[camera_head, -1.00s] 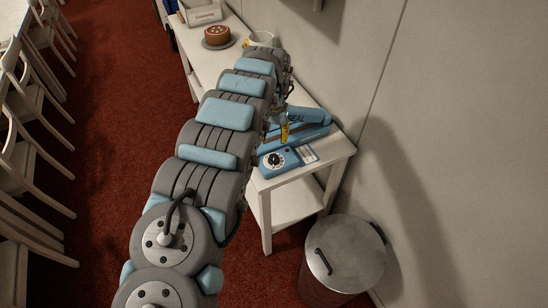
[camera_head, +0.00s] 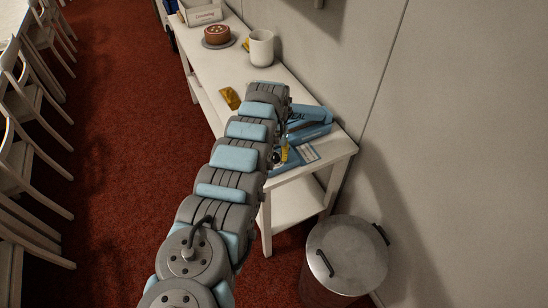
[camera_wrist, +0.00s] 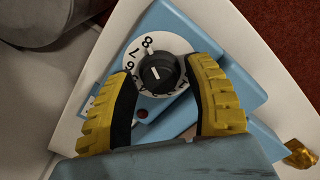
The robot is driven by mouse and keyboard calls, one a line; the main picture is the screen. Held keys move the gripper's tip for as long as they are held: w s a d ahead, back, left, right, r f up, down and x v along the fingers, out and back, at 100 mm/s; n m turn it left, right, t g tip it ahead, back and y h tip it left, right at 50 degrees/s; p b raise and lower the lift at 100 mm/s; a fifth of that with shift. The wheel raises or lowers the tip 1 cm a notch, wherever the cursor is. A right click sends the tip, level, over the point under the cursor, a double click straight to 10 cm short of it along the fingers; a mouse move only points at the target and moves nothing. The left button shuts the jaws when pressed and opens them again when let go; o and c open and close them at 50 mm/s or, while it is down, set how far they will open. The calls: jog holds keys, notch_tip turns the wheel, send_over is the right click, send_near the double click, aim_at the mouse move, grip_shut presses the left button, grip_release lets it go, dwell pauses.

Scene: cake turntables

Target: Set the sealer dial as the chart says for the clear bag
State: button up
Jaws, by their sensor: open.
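The blue sealer (camera_head: 310,131) sits on the near end of the white table. Its black dial knob (camera_wrist: 158,73) has a short white mark and a white number ring (camera_wrist: 137,66), where 8 and 7 show; other numbers are partly covered. My gripper (camera_wrist: 161,66) is open, with one yellow finger on each side of the knob; I cannot tell whether either touches it. In the head view my gripper (camera_head: 286,150) is over the sealer's dial end and partly hides it. I see no clear bag.
A gold packet (camera_head: 230,98), a white mug (camera_head: 261,48), a brown cake (camera_head: 216,34) and a labelled box (camera_head: 200,13) are farther along the table (camera_head: 216,70). A metal bin (camera_head: 346,253) stands at the table's near end. The wall is close on the right.

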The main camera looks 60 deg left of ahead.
jog(key=shift+f, duration=0.3)
grip_shut()
jog(key=shift+w+d+n+p, duration=0.1)
jog(key=shift+n+p, duration=0.35)
jog(key=shift+n, duration=1.05)
dwell(0.5)
